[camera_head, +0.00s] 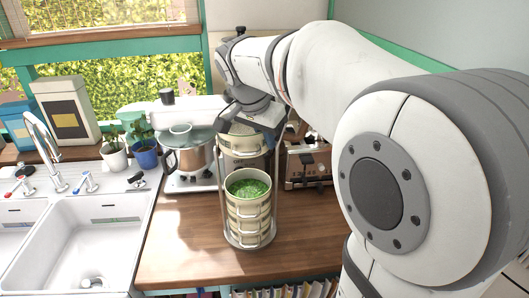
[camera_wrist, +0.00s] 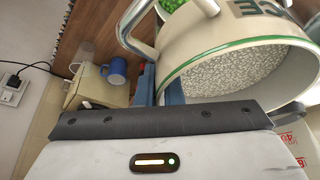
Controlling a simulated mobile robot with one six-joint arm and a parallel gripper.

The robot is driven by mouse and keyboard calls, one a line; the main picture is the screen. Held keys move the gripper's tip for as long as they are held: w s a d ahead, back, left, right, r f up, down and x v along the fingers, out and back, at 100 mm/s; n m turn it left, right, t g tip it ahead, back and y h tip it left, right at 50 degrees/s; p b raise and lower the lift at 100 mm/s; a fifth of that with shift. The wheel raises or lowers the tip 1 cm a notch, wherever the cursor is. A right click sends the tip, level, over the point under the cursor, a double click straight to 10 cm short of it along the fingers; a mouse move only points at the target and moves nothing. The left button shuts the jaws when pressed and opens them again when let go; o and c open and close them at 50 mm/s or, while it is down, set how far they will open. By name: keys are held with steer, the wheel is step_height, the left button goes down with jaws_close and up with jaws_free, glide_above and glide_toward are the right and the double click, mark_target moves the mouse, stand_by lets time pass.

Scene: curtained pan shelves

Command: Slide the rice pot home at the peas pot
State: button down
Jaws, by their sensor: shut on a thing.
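The rice pot (camera_wrist: 238,72) is cream with a green rim, dark lettering and white grains inside; it looks tilted in the wrist view. My gripper (camera_wrist: 160,82) is shut on it at its side; the exact grip point is unclear. In the head view the rice pot (camera_head: 241,144) hangs under my wrist, partly hidden, just above and behind the peas pot. The peas pot (camera_head: 247,212), full of green peas, tops a stack of cream pots inside an upright metal frame (camera_head: 229,236). Its peas also show at the wrist view's top edge (camera_wrist: 171,4).
A steel pot (camera_head: 188,158) on a white appliance stands left of the frame, and a brown toaster-like box (camera_head: 306,165) right of it. A white sink (camera_head: 90,250) is at left. The wooden counter (camera_head: 185,250) is clear in front.

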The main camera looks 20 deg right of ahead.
mark_target(265, 151)
steer(key=shift+f+b, duration=0.5)
steer(key=shift+f, duration=1.2)
steer(key=shift+s+a+f+m, duration=0.1)
steer(key=shift+m, duration=0.2)
step_height(265, 151, down, 4)
steer(key=b, duration=0.4)
steer(key=shift+f, duration=0.25)
steer(key=shift+r+p, duration=0.2)
steer(key=shift+p, duration=0.5)
steer(key=shift+f+p, duration=0.1)
steer(key=shift+p, duration=0.4)
